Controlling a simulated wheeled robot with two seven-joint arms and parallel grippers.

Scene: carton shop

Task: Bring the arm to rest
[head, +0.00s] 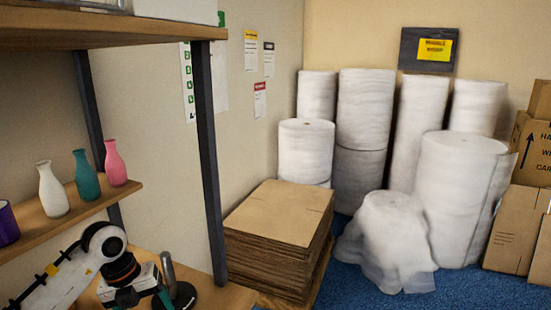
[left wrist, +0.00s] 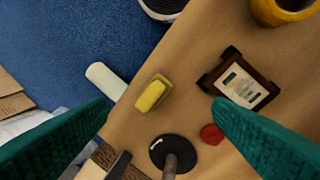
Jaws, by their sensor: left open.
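My left arm (head: 100,262) comes in at the lower left of the head view, over the lower shelf board. Its gripper is mostly hidden or cut off there by the bottom edge. In the left wrist view my left gripper (left wrist: 160,102) shows two teal fingers spread wide apart, with nothing held between them. The wooden surface (left wrist: 205,65) lies beyond the fingers. My right gripper is in neither view.
On the wooden surface are a yellow block (left wrist: 152,94), a framed card (left wrist: 240,85), a red round piece (left wrist: 212,134) and a black round stand with a rod (left wrist: 172,152). Vases (head: 86,175) stand on the shelf above. Stacked cardboard (head: 280,213) and white rolls (head: 362,110) are farther off.

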